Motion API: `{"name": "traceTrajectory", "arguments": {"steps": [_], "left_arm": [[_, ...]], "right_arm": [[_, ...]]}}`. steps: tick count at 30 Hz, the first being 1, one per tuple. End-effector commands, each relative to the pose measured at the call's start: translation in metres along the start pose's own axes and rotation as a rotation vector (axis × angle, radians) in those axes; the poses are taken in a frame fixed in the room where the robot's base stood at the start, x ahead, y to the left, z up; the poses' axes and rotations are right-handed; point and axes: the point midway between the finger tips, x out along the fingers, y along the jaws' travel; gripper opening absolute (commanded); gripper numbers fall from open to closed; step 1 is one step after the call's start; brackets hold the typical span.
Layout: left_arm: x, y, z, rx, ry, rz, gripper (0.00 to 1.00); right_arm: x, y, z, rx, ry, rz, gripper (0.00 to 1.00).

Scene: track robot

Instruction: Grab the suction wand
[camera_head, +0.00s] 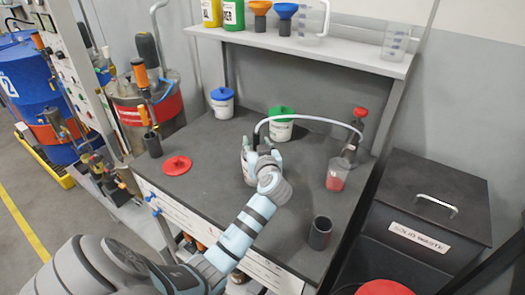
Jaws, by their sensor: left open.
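A pale hose (312,119) arches over the grey workbench (218,151). Its left end runs into a dark, thin piece (256,134), likely the suction wand, which stands roughly upright above a white tub (246,172). My left gripper (264,151) is at this dark piece, over the tub, with its fingers pointing away from me. It is open, and the gripper and wrist hide part of the tub and the wand's lower part. I cannot tell whether the fingers touch the wand. My right gripper is not in view.
A red-topped fitting (358,121) stands at the hose's right end, behind a beaker of red liquid (338,174). A dark cup (320,233), red lid (177,165), blue-lidded tub (222,103) and green-lidded tub (281,124) are on the bench. A black waste bin (428,212) stands right.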

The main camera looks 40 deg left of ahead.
Motion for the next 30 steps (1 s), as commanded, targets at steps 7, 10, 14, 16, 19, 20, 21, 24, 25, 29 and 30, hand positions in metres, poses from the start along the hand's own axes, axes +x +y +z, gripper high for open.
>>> {"name": "traceTrajectory", "arguments": {"steps": [7,10,14,16,19,20,21,24,25,29,30], "left_arm": [[0.003,-0.005,0.0,-0.002,-0.001,-0.005,0.38],[0.003,-0.005,0.0,-0.002,-0.001,-0.005,0.22],[0.003,-0.005,0.0,-0.002,-0.001,-0.005,0.01],[0.003,-0.004,0.0,-0.001,-0.001,-0.004,0.0],[0.003,-0.004,-0.001,-0.001,-0.001,-0.003,0.0],[0.003,-0.003,-0.001,-0.001,-0.001,-0.003,0.0],[0.002,-0.003,0.0,-0.001,-0.001,-0.003,0.0],[0.002,-0.003,-0.004,-0.002,-0.001,-0.002,0.0],[0.001,-0.002,-0.008,-0.003,0.0,-0.002,0.0],[-0.005,-0.002,-0.037,-0.005,0.003,-0.002,0.0],[-0.007,-0.002,-0.049,-0.005,0.003,-0.002,0.0]], "right_arm": [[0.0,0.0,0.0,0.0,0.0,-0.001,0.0],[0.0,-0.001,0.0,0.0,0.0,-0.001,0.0],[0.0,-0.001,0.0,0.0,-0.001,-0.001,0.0],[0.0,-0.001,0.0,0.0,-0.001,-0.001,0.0],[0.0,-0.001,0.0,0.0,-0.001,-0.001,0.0],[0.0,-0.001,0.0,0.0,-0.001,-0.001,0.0],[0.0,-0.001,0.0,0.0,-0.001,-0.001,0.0],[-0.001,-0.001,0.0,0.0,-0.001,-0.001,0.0],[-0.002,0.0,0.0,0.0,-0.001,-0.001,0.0],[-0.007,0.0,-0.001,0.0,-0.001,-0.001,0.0],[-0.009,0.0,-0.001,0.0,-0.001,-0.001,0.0]]}}
